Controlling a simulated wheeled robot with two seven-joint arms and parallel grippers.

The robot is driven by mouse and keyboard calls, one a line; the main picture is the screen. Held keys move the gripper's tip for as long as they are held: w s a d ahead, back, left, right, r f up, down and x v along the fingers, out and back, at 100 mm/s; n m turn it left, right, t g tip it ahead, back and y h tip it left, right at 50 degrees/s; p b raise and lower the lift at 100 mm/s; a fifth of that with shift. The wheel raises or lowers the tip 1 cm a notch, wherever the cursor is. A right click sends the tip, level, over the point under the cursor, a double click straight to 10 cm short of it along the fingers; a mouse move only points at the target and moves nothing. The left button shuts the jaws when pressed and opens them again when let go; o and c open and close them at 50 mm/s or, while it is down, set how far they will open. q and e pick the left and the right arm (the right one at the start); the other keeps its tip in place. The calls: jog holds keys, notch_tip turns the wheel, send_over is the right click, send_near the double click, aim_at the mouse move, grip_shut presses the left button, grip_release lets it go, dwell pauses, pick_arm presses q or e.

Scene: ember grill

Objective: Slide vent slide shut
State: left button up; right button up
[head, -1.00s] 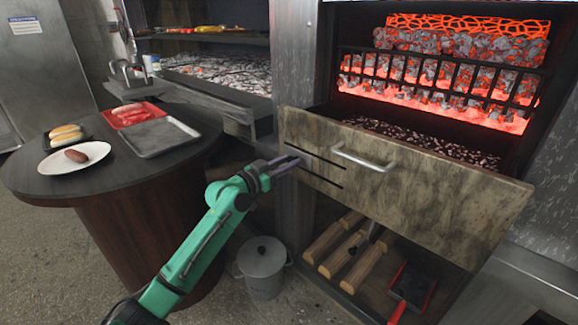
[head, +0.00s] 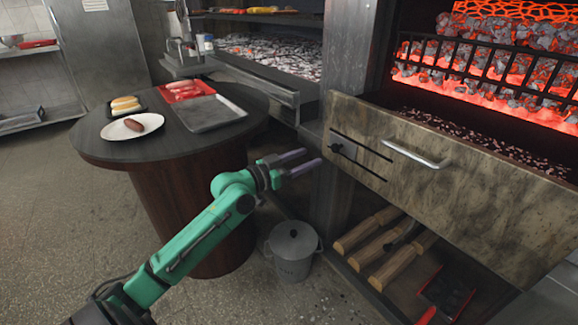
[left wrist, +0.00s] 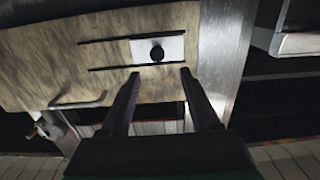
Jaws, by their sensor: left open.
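My right gripper is out of view.
The drawer's bar handle (head: 416,154) is right of the slide. Glowing coals (head: 480,75) burn behind a grate above. A lidded metal bucket (head: 293,252) stands below. A round table (head: 180,150) with plates and trays is at left.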

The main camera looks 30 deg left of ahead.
pick_arm(q)
jog(key=b+v, duration=0.1)
jog(key=v, duration=0.4)
jog(key=shift+s+a, duration=0.1)
jog(key=shift+s, duration=0.2)
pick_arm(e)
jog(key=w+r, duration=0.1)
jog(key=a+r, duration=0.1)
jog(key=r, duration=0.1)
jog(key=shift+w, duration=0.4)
